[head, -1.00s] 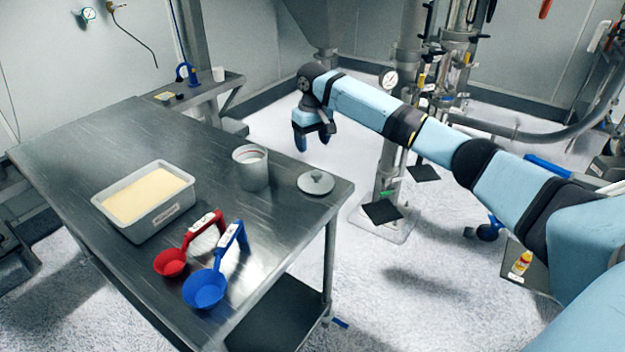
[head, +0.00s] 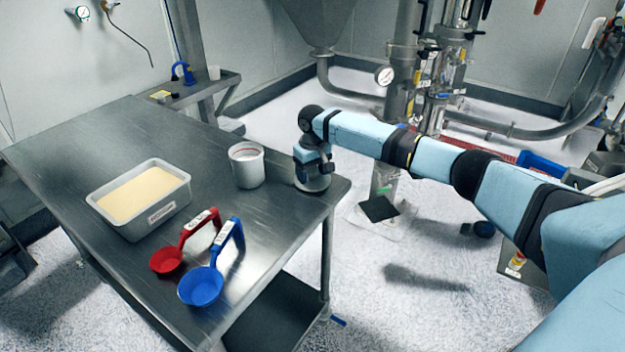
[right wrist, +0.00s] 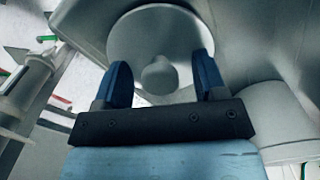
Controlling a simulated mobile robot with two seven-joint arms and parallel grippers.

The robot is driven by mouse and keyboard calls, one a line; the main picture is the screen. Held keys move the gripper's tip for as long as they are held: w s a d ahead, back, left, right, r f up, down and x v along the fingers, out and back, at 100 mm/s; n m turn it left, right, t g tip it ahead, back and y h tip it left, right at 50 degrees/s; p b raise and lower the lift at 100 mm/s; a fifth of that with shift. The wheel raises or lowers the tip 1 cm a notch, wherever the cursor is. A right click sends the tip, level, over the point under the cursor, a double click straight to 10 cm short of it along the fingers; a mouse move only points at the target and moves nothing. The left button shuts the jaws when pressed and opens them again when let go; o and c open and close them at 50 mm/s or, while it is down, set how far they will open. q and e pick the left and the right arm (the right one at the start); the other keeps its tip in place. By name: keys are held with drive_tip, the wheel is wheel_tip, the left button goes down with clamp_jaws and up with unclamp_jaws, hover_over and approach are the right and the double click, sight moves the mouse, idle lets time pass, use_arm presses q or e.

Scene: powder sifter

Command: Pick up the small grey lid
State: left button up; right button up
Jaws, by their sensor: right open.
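The small grey lid (head: 314,184) lies on the metal table near its right corner, partly hidden by my right gripper in the head view. In the right wrist view the round lid (right wrist: 150,35) shows with its knob (right wrist: 159,76) between the two blue fingers. My right gripper (head: 312,170) is directly over the lid, pointing down; it also shows in the right wrist view (right wrist: 160,82). Its fingers are open on either side of the knob, with a gap to it. I cannot tell whether the fingertips touch the lid. My left gripper is out of view.
A grey-white canister (head: 247,166) stands on the table just left of the lid. A tray of pale powder (head: 140,222), a red scoop (head: 168,261) and a blue scoop (head: 203,287) sit farther left and front. The table's right edge is close to the lid.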

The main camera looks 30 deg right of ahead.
drive_tip(key=c, duration=1)
drive_tip(key=shift+r, duration=0.1)
